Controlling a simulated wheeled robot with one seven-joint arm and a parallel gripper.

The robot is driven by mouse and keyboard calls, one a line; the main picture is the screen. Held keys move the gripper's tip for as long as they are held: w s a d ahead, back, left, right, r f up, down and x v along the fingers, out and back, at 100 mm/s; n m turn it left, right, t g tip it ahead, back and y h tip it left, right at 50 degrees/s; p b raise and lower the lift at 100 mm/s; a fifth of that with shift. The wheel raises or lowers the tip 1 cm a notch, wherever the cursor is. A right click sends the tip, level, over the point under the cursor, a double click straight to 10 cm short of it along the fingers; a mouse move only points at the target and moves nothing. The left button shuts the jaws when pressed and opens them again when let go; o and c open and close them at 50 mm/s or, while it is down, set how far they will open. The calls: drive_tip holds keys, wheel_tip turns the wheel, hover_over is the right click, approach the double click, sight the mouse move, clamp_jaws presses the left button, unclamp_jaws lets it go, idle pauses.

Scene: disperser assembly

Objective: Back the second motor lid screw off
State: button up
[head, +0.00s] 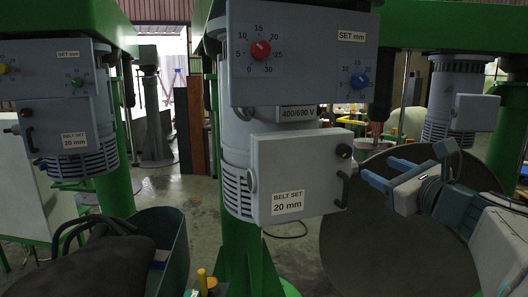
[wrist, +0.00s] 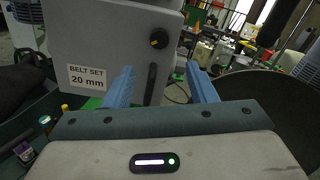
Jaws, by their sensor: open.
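The grey motor lid (head: 270,165) carries the "BELT SET 20 mm" label on the motor housing under the dial panel. One black knob-like screw (head: 344,151) sits at its upper right; in the wrist view this screw (wrist: 158,38) shows an orange-yellow spot. A dark handle (head: 341,189) is below the screw. Which screw counts as the second I cannot tell. My gripper (head: 381,170) is to the right of the lid, apart from the screw. In the wrist view my gripper (wrist: 158,70) has its blue fingers wide apart, with nothing held; the screw appears above and between the tips.
A dial panel (head: 300,90) overhangs the lid. A large grey disc (head: 345,245) stands behind my gripper. A green column (head: 237,240) rises below the motor. A teal bin (head: 172,235) is at lower left. Similar machines stand left and right.

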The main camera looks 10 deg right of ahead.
sight(347, 154)
drive_tip(key=w, duration=0.3)
drive_tip(key=w+a+p, duration=0.1)
drive_tip(key=w, duration=0.3)
drive_tip(key=w+a, duration=0.1)
drive_tip(key=w, duration=0.3)
drive_tip(key=shift+p, duration=0.3)
drive_tip(key=shift+d, duration=0.1)
drive_tip(key=c, duration=1)
